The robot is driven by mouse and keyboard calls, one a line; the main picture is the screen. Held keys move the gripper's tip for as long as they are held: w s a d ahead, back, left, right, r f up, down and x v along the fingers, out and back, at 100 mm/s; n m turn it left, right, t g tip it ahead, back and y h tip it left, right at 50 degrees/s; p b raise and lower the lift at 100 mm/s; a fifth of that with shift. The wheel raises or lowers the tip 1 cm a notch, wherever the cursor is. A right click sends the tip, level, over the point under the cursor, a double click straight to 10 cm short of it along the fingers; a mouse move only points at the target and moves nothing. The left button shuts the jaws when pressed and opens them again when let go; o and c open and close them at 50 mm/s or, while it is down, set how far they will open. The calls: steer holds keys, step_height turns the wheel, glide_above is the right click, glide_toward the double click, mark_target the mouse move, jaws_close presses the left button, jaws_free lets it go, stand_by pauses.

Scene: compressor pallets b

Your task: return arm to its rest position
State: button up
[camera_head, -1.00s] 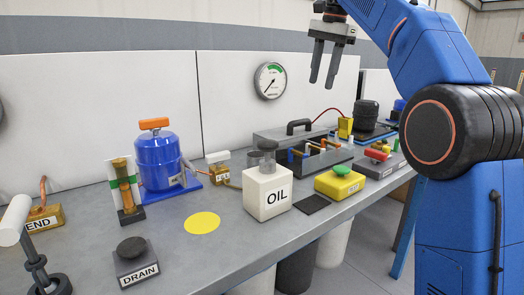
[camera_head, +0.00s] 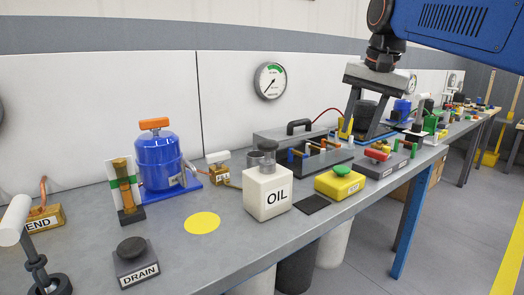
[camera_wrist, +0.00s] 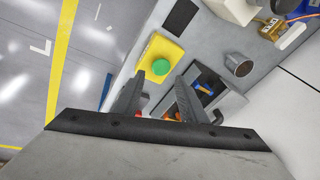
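My gripper (camera_head: 367,118) hangs from my blue arm at the upper right in the head view, fingers pointing down. It is above the far part of the bench, past the grey toolbox. In the wrist view the two fingers of my gripper (camera_wrist: 157,92) stand apart with nothing between them. Below them show the yellow box with a green button (camera_wrist: 160,52) and the grey toolbox (camera_wrist: 228,103). The gripper appears clear of the bench items.
The grey bench (camera_head: 225,262) holds a blue compressor (camera_head: 157,162), a white OIL box (camera_head: 268,193), a DRAIN block (camera_head: 136,265), the yellow button box (camera_head: 340,184) and the toolbox (camera_head: 285,140). A pressure gauge (camera_head: 270,81) is on the wall. Open floor lies right.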

steer(key=s+d+f+n, duration=0.2)
steer(key=s+f+n, duration=0.1)
steer(key=s+f, duration=0.9)
steer(key=s+d+f+n+t, duration=0.1)
steer(key=s+d+f+n, duration=0.2)
steer(key=s+f, duration=0.9)
step_height(320, 180, down, 8)
steer(key=shift+s+r+t+h, duration=0.2)
steer(key=shift+t+h, duration=0.1)
steer(key=shift+h, duration=0.1)
